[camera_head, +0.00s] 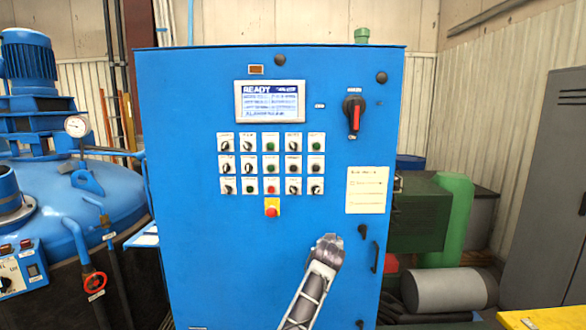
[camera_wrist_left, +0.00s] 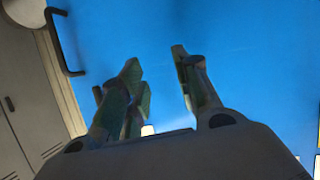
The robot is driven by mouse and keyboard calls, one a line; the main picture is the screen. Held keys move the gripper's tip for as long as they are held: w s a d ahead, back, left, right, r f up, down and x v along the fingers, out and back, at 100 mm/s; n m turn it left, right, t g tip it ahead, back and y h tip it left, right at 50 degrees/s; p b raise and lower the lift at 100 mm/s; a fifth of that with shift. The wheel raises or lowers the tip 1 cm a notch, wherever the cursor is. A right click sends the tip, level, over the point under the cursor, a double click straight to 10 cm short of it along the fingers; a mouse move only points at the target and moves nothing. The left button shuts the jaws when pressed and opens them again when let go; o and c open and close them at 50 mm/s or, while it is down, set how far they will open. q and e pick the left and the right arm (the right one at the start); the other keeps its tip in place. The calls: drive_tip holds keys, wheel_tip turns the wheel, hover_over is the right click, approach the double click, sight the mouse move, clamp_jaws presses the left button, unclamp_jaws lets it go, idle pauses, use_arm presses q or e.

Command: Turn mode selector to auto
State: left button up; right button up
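The blue cabinet (camera_head: 190,250) carries a grid of small selector switches and push buttons (camera_head: 270,162) on white label plates. The mode selector is among these or similar knobs, but the labels are too small to read, so I cannot tell which it is or where it points. My left gripper (camera_head: 329,243) is in front of the cabinet door, below and right of the grid, apart from all the knobs. In the left wrist view the left gripper (camera_wrist_left: 160,68) has its fingers spread with only blue panel between them. My right gripper is not in view.
A red-handled black rotary switch (camera_head: 354,115) and a display screen (camera_head: 270,101) sit higher on the cabinet. A red emergency stop (camera_head: 271,207) is under the grid. A door handle (camera_head: 375,256) projects right of my gripper. A blue vessel (camera_head: 90,195) stands at left.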

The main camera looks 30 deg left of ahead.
use_arm(q)
drive_tip(key=s+a+r+n+t+y+b, duration=0.1)
drive_tip(key=s+a+r+n, duration=0.15)
drive_tip(key=r, duration=0.75)
drive_tip(key=s+a+r+n+t+y+b, duration=0.1)
drive_tip(key=s+r+y, duration=0.15)
drive_tip(key=r, duration=0.85)
drive_tip(key=n+y, duration=0.1)
drive_tip(key=n, duration=0.4)
approach(293, 146)
drive_tip(key=shift+m+t, duration=0.25)
drive_tip(key=shift+t, duration=0.15)
drive_tip(key=v, duration=0.5)
drive_tip(key=shift+f+b, duration=0.3)
drive_tip(key=shift+b, duration=0.05)
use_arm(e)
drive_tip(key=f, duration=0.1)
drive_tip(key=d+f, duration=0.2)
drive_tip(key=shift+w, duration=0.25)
use_arm(q)
drive_tip(key=shift+w, duration=0.15)
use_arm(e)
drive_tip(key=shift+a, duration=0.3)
